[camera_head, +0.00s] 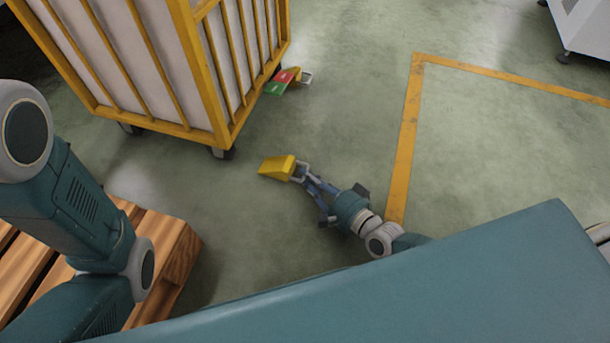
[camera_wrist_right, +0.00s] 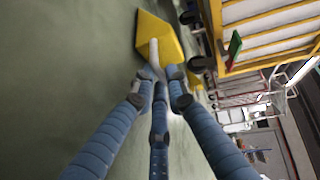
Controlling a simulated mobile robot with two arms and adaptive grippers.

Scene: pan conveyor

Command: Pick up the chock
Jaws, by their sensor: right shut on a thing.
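The chock (camera_head: 277,167) is a yellow wedge with a pale handle, in the middle of the head view, close to the floor. My right gripper (camera_head: 301,173) is shut on the chock's handle, with its blue fingers reaching in from the lower right. In the right wrist view the chock (camera_wrist_right: 160,38) is at the top, and the fingers (camera_wrist_right: 160,82) close around its pale handle. I cannot tell whether the chock touches the floor. My left arm shows at the left of the head view, but its gripper is outside the picture.
A yellow-framed cart (camera_head: 215,139) on casters stands at the upper left. A red and green object (camera_head: 283,81) is beside it on the floor. A wooden pallet (camera_head: 182,252) is at the lower left. A yellow floor line (camera_head: 404,150) runs right of my gripper, with open floor around.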

